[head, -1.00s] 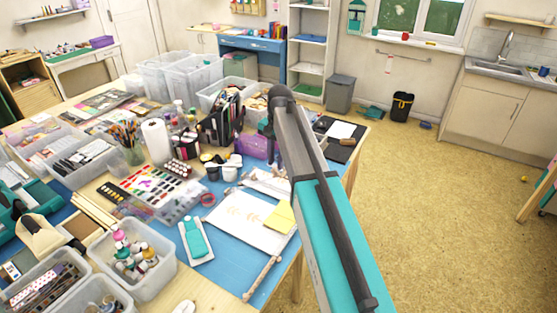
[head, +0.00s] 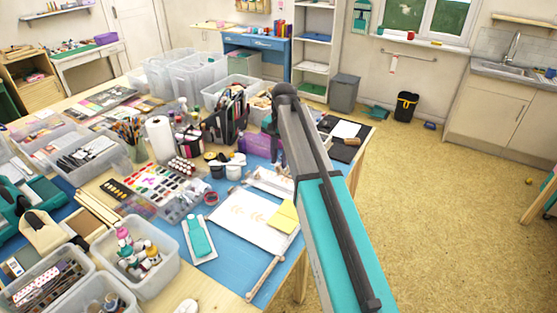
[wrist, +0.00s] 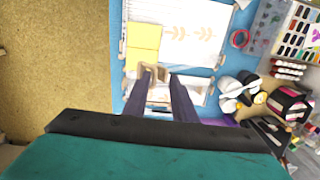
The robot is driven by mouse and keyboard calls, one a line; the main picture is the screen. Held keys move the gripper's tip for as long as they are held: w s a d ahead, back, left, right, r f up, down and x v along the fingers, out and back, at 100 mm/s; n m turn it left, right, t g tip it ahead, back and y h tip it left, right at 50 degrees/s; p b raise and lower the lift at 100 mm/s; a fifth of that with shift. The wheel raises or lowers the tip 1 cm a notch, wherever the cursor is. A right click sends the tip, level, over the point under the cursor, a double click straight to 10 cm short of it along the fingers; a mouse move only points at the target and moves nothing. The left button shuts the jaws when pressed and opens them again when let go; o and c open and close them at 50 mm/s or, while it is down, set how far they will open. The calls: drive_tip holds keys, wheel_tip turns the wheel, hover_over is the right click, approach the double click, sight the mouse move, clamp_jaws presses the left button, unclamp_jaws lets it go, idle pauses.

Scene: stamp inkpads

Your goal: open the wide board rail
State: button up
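A white sheet with leaf prints (head: 238,216) and a yellow note (head: 285,216) lie on the blue mat; the sheet (wrist: 190,42) and note (wrist: 145,38) also show in the wrist view. A pale rod (head: 265,276) lies near the front edge, and a pale, rail-like strip (head: 268,184) lies at the sheet's far end. I cannot tell which piece is the wide board rail. My gripper (wrist: 160,74) points down over that far end, its two dark fingers apart. A small wooden piece (wrist: 155,70) shows at the fingertips; contact is unclear.
Left of the sheet are a teal-handled tool (head: 198,237), a paint palette (head: 160,181) and a red ring (head: 211,198). White and black jars (head: 232,172) and a purple box (head: 259,145) stand near my gripper. The floor (head: 440,220) to the right is clear.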

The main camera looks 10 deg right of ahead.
wheel_tip(320, 180, up, 13)
drive_tip(key=b, duration=0.4)
drive_tip(key=shift+s+d+r, duration=0.2)
drive_tip(key=shift+s+d, duration=0.05)
drive_tip(key=shift+d, duration=0.05)
idle(0.5)
